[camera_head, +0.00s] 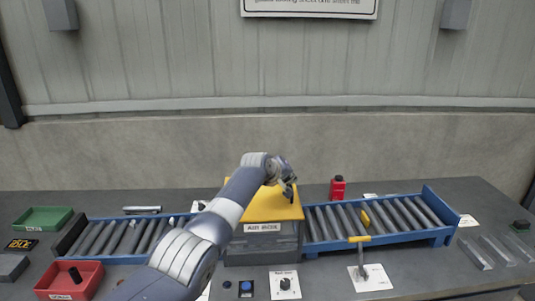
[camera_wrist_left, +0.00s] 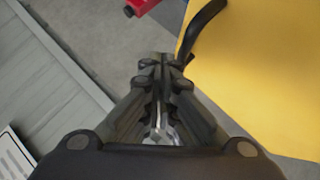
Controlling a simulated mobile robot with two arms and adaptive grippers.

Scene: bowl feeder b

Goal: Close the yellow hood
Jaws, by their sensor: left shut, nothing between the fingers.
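The yellow hood (camera_head: 285,211) sits over the grey labelled box (camera_head: 262,249) in the middle of the table. I cannot tell whether it rests fully down. It fills the right side of the left wrist view (camera_wrist_left: 270,70), with a curved black handle (camera_wrist_left: 203,25) at its edge. My left gripper (camera_head: 289,190) is over the hood, and its arm hides the hood's left part. In the wrist view its fingers (camera_wrist_left: 160,65) are shut and empty, with their tips close to the handle; contact cannot be told. My right gripper is not in view.
Blue roller conveyors flank the box on the left (camera_head: 112,237) and right (camera_head: 385,218). A red bottle (camera_head: 337,188) stands behind the right one. Red (camera_head: 70,281) and green (camera_head: 43,219) trays lie at left. A yellow-handled lever (camera_head: 360,240) stands in front.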

